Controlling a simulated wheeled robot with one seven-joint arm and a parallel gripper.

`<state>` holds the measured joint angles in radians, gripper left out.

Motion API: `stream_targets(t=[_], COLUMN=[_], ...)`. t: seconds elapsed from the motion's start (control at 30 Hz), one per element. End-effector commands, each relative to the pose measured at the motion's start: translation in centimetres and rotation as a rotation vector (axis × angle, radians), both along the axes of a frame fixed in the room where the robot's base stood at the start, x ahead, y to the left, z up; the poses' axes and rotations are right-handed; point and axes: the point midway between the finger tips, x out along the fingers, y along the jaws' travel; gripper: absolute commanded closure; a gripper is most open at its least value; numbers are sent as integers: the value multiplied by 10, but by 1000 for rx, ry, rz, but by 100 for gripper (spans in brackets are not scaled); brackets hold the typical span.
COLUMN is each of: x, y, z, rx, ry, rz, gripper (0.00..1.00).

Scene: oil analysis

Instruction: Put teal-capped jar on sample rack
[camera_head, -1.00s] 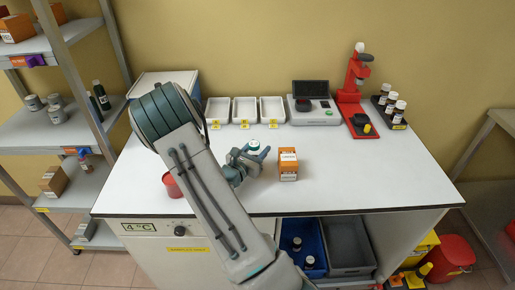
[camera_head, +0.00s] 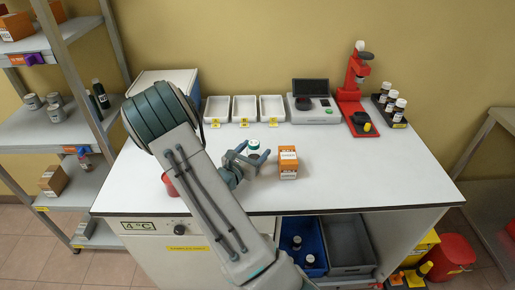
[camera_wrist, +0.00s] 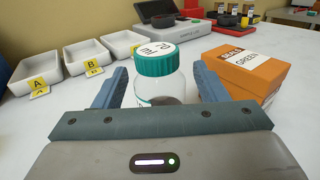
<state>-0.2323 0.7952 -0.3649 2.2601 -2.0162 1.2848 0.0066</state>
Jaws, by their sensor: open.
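The teal-capped jar (camera_wrist: 157,75) stands upright on the white table, its clear body below a teal cap with a printed white top. It also shows in the head view (camera_head: 253,146). My gripper (camera_head: 255,155) is open, with one blue finger on each side of the jar in the wrist view (camera_wrist: 158,88). I cannot tell whether either finger touches it. The jar's lower part is hidden by my gripper. The likely sample rack is a dark rack (camera_head: 401,122) at the table's back right, holding several dark bottles with white caps.
An orange box (camera_head: 288,163) stands close to the right of my gripper. White trays (camera_head: 244,109) labelled A, B and onward line the back. A scale (camera_head: 314,113) and a red stand (camera_head: 358,100) are at the back. The right front of the table (camera_head: 380,175) is clear.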

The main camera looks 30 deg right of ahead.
Motion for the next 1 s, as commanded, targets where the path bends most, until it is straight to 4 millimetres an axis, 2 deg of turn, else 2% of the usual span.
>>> stream_targets(t=[0.1,0.23,0.4,0.5,0.63,0.73,0.9,1.0], x=[-10,-22,-34,-39,-47,-64,-113,-142], y=[27,53,77,85,85,77,65,68], z=[-3,-2,-2,-1,5,17,37,43], rx=[1,0,-1,0,25,94,306,449], ry=[-1,0,0,-1,-23,-81,-240,-340], rz=[7,6,3,0,-39,-138,-402,-555], gripper=[34,34,34,34,34,34,34,34])
